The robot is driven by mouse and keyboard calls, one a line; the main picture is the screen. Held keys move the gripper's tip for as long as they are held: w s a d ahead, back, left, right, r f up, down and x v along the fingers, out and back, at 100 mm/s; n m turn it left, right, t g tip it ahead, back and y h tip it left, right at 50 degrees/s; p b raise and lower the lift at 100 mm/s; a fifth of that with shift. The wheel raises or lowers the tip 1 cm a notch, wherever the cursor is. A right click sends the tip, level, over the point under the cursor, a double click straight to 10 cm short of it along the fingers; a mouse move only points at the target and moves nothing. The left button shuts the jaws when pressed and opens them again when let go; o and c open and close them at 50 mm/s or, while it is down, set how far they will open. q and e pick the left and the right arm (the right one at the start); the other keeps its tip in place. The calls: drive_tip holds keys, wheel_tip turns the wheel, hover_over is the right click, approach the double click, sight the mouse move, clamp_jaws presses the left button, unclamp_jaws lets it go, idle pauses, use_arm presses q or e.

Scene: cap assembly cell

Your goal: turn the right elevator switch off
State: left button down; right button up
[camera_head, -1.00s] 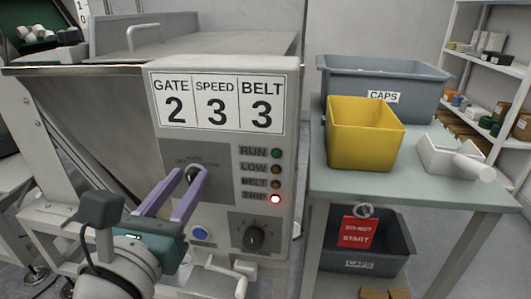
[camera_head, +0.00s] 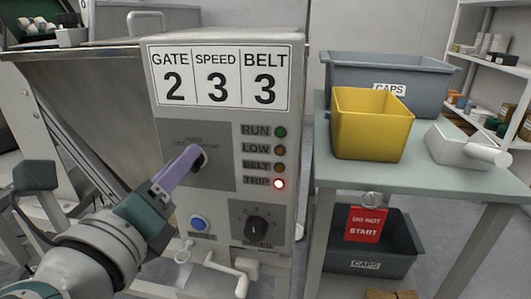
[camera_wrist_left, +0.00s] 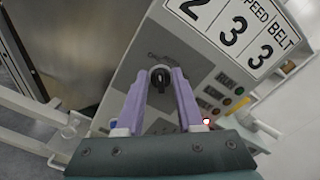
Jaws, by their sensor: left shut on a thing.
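The selector switch (camera_wrist_left: 160,76) is a black knob on a dark plate of the grey control panel (camera_head: 240,125); small lettering above it includes AUTO. My left gripper (camera_head: 198,155) has purple fingers and is shut on this knob; in the left wrist view (camera_wrist_left: 160,80) one fingertip lies on each side of it. In the head view the fingers hide most of the knob, and I cannot tell which position it points to. The red TRIP lamp (camera_head: 279,183) is lit. The RUN, LOW and BELT lamps look dark. My right gripper is not in view.
Below the switch are a blue button (camera_head: 199,223) and a black rotary dial (camera_head: 257,229). A crank handle (camera_head: 240,268) juts out underneath. To the right, a table (camera_head: 400,180) bears a yellow bin (camera_head: 372,130), a grey CAPS crate (camera_head: 345,75) and a white scoop (camera_head: 460,147).

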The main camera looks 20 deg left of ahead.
use_arm(q)
drive_tip(key=shift+n+b, duration=0.3)
drive_tip(key=shift+n, duration=0.3)
drive_tip(key=c, duration=0.9)
unclamp_jaws()
drive_tip(key=shift+s, duration=0.1)
drive_tip(key=b+v, duration=0.1)
drive_tip(key=v, duration=0.8)
drive_tip(key=shift+s+b, duration=0.4)
